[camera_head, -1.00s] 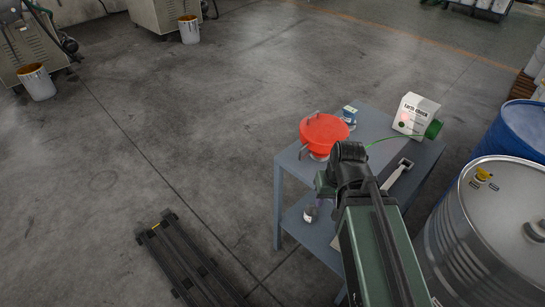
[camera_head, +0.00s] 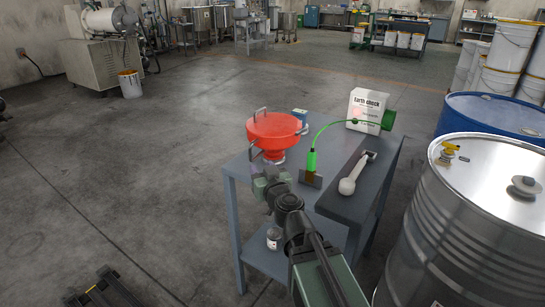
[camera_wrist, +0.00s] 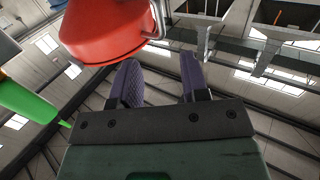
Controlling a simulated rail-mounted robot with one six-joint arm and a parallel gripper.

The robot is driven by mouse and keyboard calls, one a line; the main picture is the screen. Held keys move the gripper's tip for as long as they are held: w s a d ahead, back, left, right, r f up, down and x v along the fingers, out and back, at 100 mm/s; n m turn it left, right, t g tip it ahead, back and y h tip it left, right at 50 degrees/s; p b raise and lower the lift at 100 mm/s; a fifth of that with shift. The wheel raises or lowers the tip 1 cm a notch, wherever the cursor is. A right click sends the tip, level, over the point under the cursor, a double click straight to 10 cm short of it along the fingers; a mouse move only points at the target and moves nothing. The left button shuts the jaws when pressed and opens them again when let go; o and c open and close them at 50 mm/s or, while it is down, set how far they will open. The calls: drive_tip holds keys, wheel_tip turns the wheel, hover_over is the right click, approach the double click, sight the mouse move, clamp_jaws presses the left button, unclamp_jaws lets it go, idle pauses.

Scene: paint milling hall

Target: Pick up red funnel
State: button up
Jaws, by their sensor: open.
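The red funnel (camera_head: 273,128) stands upright at the left end of the grey-blue table, with metal handles at its rim. In the wrist view, the funnel (camera_wrist: 105,30) fills the upper left, beyond the fingers and mostly left of them. My gripper (camera_wrist: 162,75) is open, with two dark purple fingers apart and nothing between them. In the head view, my arm's end is just in front of and below the funnel, near the table's front edge. The fingertips are hard to make out there, and I cannot tell whether they touch the funnel.
A small blue-and-white box (camera_head: 300,116) and a white package (camera_head: 366,108) are behind. A can (camera_head: 273,238) sits on the lower shelf. A steel drum (camera_head: 455,240) stands at right.

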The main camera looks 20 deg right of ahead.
sight(251, 154)
drive_tip(key=w, duration=0.5)
drive_tip(key=shift+w+a, duration=0.3)
drive_tip(key=shift+w, duration=0.1)
drive_tip(key=w, duration=0.5)
drive_tip(key=shift+a+f, duration=0.2)
drive_tip(key=shift+a, duration=0.05)
clamp_jaws()
